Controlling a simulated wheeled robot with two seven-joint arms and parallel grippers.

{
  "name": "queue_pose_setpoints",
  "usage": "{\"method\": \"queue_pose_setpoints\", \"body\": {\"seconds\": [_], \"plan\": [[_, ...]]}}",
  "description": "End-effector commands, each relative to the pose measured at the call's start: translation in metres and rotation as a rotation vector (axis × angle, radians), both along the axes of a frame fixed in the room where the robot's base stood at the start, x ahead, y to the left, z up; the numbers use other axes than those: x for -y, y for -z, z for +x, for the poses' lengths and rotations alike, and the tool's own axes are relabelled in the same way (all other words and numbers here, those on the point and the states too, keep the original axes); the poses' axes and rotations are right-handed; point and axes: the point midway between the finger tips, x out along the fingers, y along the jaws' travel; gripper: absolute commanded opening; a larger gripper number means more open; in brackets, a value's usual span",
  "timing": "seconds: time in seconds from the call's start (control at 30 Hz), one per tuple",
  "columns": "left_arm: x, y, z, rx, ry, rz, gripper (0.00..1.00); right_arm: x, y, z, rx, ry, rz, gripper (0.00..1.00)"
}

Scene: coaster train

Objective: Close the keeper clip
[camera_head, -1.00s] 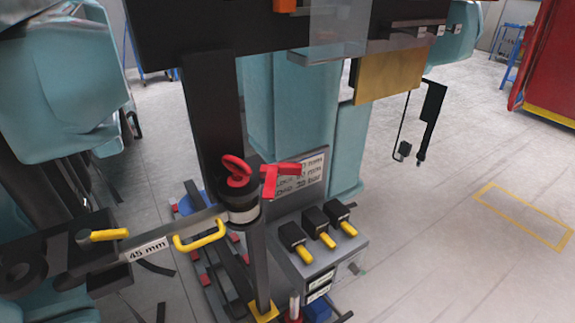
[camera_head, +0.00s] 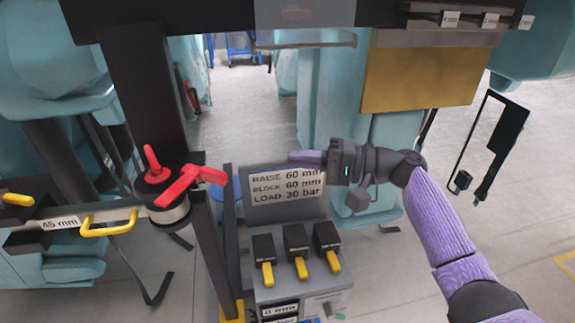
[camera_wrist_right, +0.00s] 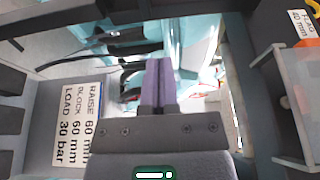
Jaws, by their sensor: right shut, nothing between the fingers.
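A red part (camera_head: 190,182), which looks like the keeper clip, sits on the black cap above a white-banded cylinder (camera_head: 172,212) at left centre in the head view. A second red piece (camera_head: 153,160) stands up from the same cap. I cannot tell how the clip is latched. My right gripper (camera_head: 292,157) is shut and empty, its purple fingers pointing left. It is to the right of the red clip and apart from it, in front of the placard's top edge. The shut fingers (camera_wrist_right: 160,82) also show in the right wrist view, without the clip. My left gripper is not in view.
A placard (camera_head: 285,190) reads raise 60 mm, block 60 mm, load 30 bar. Below it are three black levers with yellow handles (camera_head: 300,268). A 45 mm bar with a yellow handle (camera_head: 108,225) runs left. A dark upright post (camera_head: 212,255) stands between clip and levers.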

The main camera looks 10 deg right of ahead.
Motion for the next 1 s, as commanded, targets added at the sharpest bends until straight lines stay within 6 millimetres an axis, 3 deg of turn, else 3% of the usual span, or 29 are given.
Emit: {"method": "queue_pose_setpoints", "body": {"seconds": [0.4,0.63,1.0], "plan": [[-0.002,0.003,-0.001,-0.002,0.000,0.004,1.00,-0.084,0.001,0.032,-0.002,0.001,0.001,0.00],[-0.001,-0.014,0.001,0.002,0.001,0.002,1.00,-0.101,-0.001,0.004,-0.001,0.004,-0.003,0.00],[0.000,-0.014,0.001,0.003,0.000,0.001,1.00,-0.105,0.002,-0.001,-0.004,0.005,-0.001,0.00]]}}
